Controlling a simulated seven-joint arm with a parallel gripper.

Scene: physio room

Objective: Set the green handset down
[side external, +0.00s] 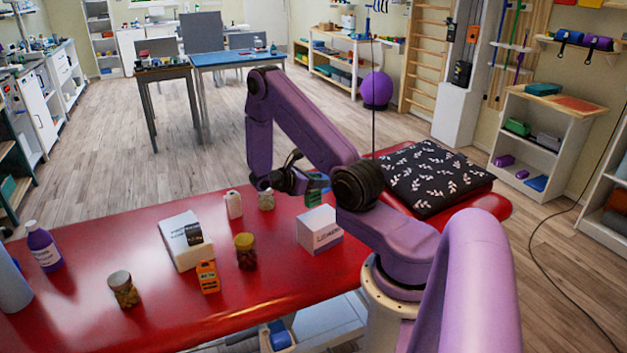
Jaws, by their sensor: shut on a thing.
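The green handset (316,179) shows as a small dark and green shape at my gripper (306,184). My gripper is shut on it above the far edge of the red table (110,240). The fingers are small and partly hidden by my own arm, so their exact grip is hard to see. I cannot tell whether the handset touches anything below it.
A patterned cushion (432,178) lies right.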

